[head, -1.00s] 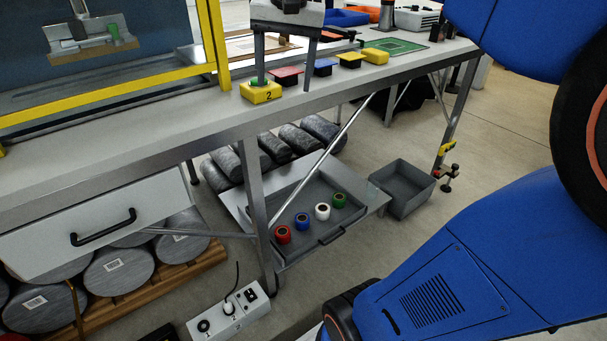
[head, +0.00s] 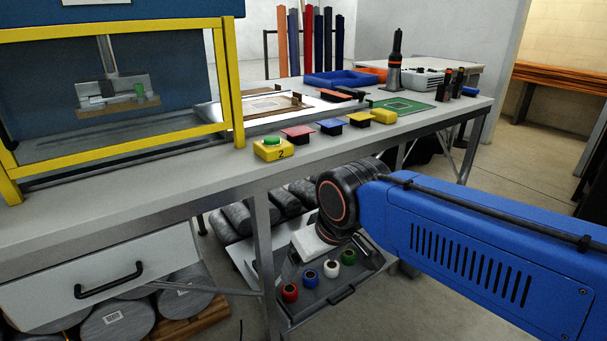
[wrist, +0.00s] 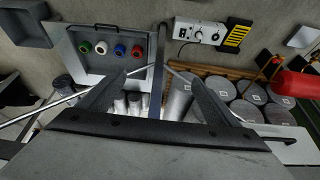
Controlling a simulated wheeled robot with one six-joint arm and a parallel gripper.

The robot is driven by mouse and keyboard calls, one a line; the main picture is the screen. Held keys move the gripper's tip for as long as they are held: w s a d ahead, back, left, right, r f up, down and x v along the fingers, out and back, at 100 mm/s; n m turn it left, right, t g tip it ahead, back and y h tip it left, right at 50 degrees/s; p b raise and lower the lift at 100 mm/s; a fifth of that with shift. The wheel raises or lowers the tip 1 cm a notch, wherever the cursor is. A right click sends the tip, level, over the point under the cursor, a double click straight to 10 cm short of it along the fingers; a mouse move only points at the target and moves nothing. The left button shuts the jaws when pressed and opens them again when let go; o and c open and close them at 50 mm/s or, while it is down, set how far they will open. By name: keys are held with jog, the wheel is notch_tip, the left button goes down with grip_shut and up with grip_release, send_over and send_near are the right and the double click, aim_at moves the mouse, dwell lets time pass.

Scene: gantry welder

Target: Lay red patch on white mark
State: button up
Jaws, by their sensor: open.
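The red patch (head: 298,131) is a small flat square on a dark block on the bench, between the green-topped yellow box and the blue patch. A light board (head: 290,99) lies behind it, with a small pale rectangle on it that may be the white mark (head: 266,104); I cannot tell for sure. My gripper's pale body (head: 312,243) is in front of the bench's front edge, below the bench top and away from the red patch. In the wrist view my gripper (wrist: 157,77) has its two dark fingers wide apart and nothing between them.
Blue (head: 331,126) and yellow (head: 359,118) patches sit right of the red one. The yellow box (head: 272,150) stands to its left. A yellow-framed enclosure (head: 232,85) rises at left. A lower tray (head: 345,290) holds coloured rolls. The bench's front strip is clear.

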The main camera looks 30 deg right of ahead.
jog(key=w+d+r+g, duration=0.2)
jog(key=w+d+r, duration=0.3)
jog(key=w+r, duration=0.6)
jog(key=w+d+r+g, duration=0.1)
jog(key=w+d+r, duration=0.4)
jog(key=w+r, duration=0.65)
jog(key=w+d+r+g, duration=0.2)
jog(key=w+d+r, duration=0.4)
jog(key=r, duration=0.9)
send_over(298, 130)
jog(key=f, duration=1.2)
jog(key=shift+s+a+f, duration=0.15)
jog(key=shift+s+f, duration=0.15)
jog(key=shift+s, duration=0.05)
jog(key=shift+w+f, duration=0.2)
jog(key=shift+f, duration=2.35)
jog(key=c, duration=1.2)
